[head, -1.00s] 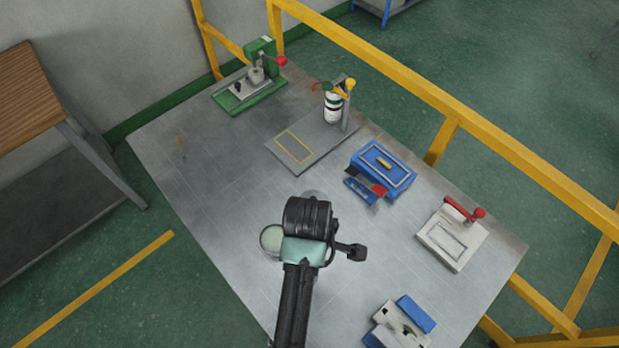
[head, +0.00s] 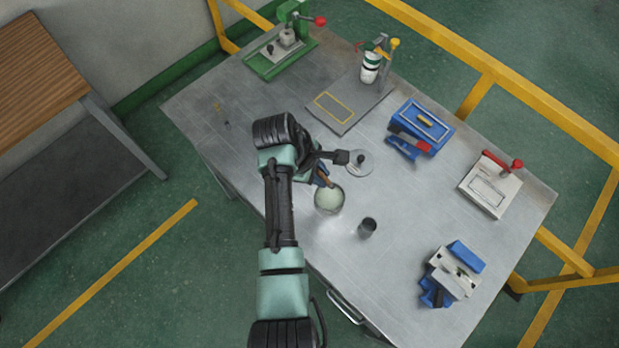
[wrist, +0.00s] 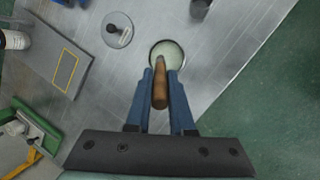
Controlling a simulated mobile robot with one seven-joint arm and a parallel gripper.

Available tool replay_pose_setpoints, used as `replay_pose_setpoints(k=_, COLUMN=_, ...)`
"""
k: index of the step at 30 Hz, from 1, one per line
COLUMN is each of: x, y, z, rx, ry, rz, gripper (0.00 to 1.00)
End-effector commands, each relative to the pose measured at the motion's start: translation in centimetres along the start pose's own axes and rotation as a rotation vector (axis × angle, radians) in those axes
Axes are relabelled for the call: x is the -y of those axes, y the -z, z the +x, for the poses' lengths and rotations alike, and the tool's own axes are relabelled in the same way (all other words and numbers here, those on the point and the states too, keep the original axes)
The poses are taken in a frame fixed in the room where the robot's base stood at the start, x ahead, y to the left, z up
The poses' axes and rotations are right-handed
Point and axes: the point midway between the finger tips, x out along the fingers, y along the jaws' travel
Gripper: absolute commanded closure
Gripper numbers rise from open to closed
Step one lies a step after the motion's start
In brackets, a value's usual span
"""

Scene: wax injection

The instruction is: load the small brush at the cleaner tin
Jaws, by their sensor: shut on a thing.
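The open cleaner tin (head: 328,201), round with pale green contents, stands on the metal table; it also shows in the wrist view (wrist: 176,47). My gripper (head: 322,178) is at the tin's upper-left edge in the head view. In the wrist view, my blue-fingered gripper (wrist: 162,84) is shut on the wooden handle of the small brush (wrist: 161,92). The brush's far end overlaps the tin's opening in that view. Its bristles are hidden, and I cannot tell whether they touch the contents.
A round lid with a dark knob (head: 359,163) lies beside the tin. A dark cup (head: 367,228) stands to the lower right. A blue box (head: 421,128), a white block with a red handle (head: 491,183) and a blue-white fixture (head: 453,274) are farther right.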

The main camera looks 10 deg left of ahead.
Motion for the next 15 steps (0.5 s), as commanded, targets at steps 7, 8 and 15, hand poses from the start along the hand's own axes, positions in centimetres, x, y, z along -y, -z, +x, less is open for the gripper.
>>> replay_pose_setpoints(k=7, x=0.4, y=0.5, z=1.7, rx=0.0, ry=-0.001, rz=0.0, gripper=1.0)
replay_pose_setpoints(k=8, x=0.4, y=0.6, z=2.0, rx=-0.001, ry=-0.001, rz=0.0, gripper=1.0)
replay_pose_setpoints(k=15, x=0.9, y=1.4, z=4.3, rx=-0.001, ry=-0.001, rz=-0.001, gripper=1.0)
